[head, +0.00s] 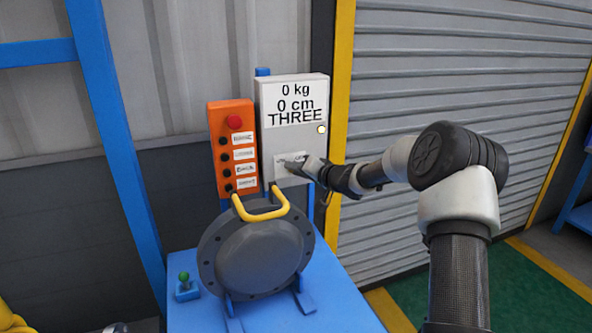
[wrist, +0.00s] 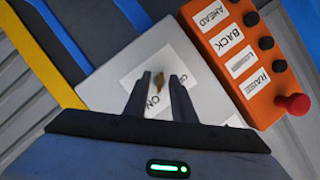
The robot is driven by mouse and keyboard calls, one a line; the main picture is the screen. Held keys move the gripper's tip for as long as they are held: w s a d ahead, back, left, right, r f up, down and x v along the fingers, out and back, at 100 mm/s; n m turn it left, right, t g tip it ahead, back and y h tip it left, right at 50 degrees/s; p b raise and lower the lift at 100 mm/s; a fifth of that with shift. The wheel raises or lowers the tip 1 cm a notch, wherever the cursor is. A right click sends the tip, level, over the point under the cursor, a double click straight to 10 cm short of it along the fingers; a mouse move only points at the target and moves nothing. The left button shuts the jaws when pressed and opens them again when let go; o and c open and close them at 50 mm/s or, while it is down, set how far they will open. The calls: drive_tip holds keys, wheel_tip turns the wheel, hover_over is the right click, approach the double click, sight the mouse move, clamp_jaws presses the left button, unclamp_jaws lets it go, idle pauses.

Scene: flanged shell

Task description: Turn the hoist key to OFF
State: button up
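The grey-white hoist box (head: 288,133) stands at the back of the blue bench. Its display reads 0 kg, 0 cm, THREE. In the wrist view the small brass key (wrist: 159,82) sits on the box's white label plate (wrist: 135,75). The word ON shows beside the key; another word starting with O is partly hidden by a finger. My gripper (head: 291,163) is at the lower part of the box. In the wrist view my gripper (wrist: 160,76) is open, with a finger on each side of the key and visible gaps between. The key is hidden in the head view.
An orange button box (head: 232,148) with a red stop button (head: 234,121) stands just left of the hoist box. A grey flanged shell (head: 258,255) with a yellow handle (head: 260,210) sits in front on the blue bench (head: 340,300). A green-topped joystick (head: 185,287) is at left.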

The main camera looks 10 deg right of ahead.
clamp_jaws()
drive_tip(key=shift+r, duration=0.1)
idle(0.3)
drive_tip(key=n+h+b, duration=0.2)
drive_tip(key=n+b, duration=0.1)
drive_tip(key=b, duration=0.5)
drive_tip(key=n+t+h+b, duration=0.1)
drive_tip(key=n+h+b, duration=0.2)
drive_tip(key=b, duration=0.5)
drive_tip(key=a+n+h+b, duration=0.1)
drive_tip(key=n+h+b, duration=0.1)
drive_tip(key=n+b, duration=0.3)
drive_tip(key=shift+s+h+b, duration=0.1)
drive_tip(key=shift+h+b, duration=0.2)
drive_tip(key=shift+b, duration=1.25)
drive_tip(key=shift+r+t, duration=0.15)
drive_tip(key=shift+t, duration=0.15)
